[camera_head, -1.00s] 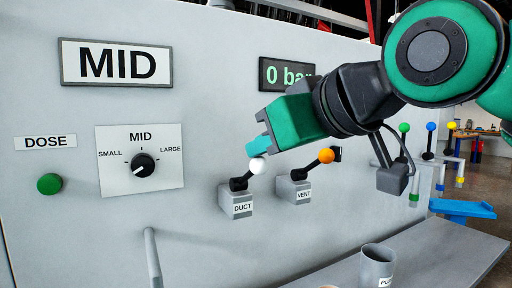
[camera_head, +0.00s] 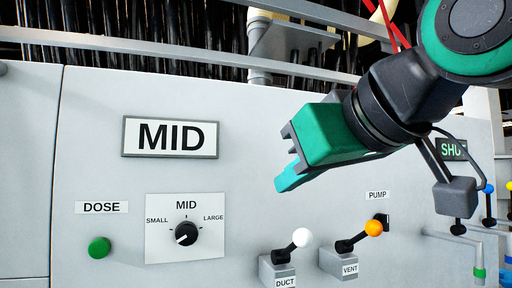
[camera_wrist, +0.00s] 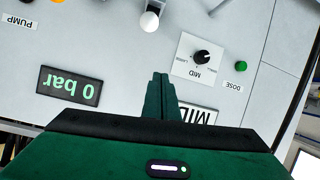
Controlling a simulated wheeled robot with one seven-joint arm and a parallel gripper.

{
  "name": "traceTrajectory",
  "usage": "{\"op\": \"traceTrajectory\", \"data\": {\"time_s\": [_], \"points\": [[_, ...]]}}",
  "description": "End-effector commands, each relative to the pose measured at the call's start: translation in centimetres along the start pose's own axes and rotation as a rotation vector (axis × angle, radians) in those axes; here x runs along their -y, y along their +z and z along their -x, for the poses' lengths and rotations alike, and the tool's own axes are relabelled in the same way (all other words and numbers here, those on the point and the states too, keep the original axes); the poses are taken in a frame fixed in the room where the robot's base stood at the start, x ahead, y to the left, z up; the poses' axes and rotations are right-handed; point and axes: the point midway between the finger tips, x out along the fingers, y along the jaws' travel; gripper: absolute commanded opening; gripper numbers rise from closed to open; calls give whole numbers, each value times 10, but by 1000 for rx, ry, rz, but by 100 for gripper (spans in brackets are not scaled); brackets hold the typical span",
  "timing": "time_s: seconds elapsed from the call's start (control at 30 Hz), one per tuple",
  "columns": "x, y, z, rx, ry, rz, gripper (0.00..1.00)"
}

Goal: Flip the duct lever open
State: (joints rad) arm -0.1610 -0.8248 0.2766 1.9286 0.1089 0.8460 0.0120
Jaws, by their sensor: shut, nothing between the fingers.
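The duct lever (camera_head: 302,237) is a dark arm with a white ball, slanting up to the right from a grey block (camera_head: 276,270) labelled DUCT. Its white ball also shows at the top of the wrist view (camera_wrist: 149,21). My green gripper (camera_head: 284,184) is shut and empty, in front of the panel. Its fingertips are above and slightly left of the white ball in the head view, apart from it. In the wrist view the fingertips (camera_wrist: 160,78) point up the picture toward the ball.
The vent lever (camera_head: 373,228) with an orange ball stands just right of the duct lever, slanting the same way. Left are the dose knob (camera_head: 186,233) and green button (camera_head: 99,247). A MID sign (camera_head: 170,137) hangs above. In the wrist view a display (camera_wrist: 69,86) reads 0 bar.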

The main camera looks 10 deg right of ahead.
Motion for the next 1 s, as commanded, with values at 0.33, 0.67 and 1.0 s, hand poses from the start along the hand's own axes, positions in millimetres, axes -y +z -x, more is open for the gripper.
{"op": "traceTrajectory", "data": {"time_s": [0.33, 0.67, 1.0], "points": [[47, -31, 37, -3, 1, -1, 0], [62, -40, 49, -2, 0, 0, 0], [62, -40, 49, -2, 0, -1, 0]]}}
